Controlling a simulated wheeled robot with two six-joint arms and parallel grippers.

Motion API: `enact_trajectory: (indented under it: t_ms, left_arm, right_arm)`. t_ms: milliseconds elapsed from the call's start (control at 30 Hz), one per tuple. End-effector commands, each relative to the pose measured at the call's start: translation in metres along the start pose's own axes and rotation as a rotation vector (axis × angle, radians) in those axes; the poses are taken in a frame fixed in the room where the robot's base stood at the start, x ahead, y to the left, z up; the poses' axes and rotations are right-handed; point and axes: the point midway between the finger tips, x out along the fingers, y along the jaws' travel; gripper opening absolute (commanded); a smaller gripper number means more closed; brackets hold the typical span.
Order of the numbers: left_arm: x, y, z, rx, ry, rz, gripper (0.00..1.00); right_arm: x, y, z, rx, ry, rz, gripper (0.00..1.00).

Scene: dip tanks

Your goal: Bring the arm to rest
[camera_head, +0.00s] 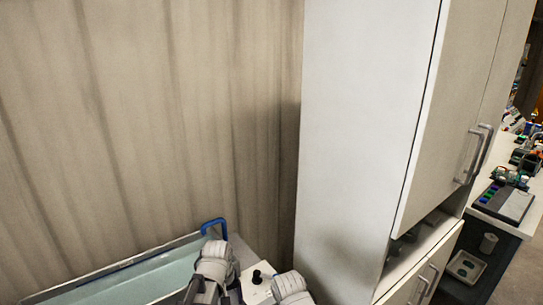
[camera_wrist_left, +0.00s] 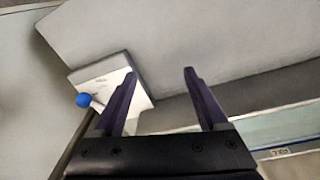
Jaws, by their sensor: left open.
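My left gripper (camera_wrist_left: 159,74) is in the left wrist view, with its two dark fingers apart. Nothing shows between the fingertips but a plain grey surface beyond. Parts of my arm show at the bottom of the head view, but no fingertips can be made out there. My right gripper is not in view.
A tank (camera_head: 140,283) with pale teal contents lies at the lower left, and a blue handle (camera_head: 213,224) rises near its far end. A white box (camera_wrist_left: 112,75) is behind the left finger. A tall white cabinet (camera_head: 360,120) stands right of the tank. A bench with devices (camera_head: 508,201) is farther right.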

Motion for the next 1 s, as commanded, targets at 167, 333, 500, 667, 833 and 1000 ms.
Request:
enact_trajectory:
  t_ms: [167,333,500,667,833,1000]
  left_arm:
    - [-0.004,-0.035,0.028,0.168,-0.015,-0.014,0.76]
    - [-0.007,-0.059,0.049,0.312,-0.028,-0.023,0.76]
    - [-0.007,-0.042,0.066,0.414,-0.053,-0.039,0.76]
    - [-0.008,-0.020,0.088,0.494,-0.079,-0.063,0.76]
    - [-0.010,0.002,0.114,0.584,-0.105,-0.093,0.76]
    - [-0.012,0.018,0.136,0.658,-0.125,-0.121,0.76]
  right_arm:
    - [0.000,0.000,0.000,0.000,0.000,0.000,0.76]
    - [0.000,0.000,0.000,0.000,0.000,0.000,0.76]
    - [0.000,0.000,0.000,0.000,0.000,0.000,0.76]
    - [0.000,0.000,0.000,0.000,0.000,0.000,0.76]
    - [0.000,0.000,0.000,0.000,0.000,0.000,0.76]
    - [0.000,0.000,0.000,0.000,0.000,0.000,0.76]
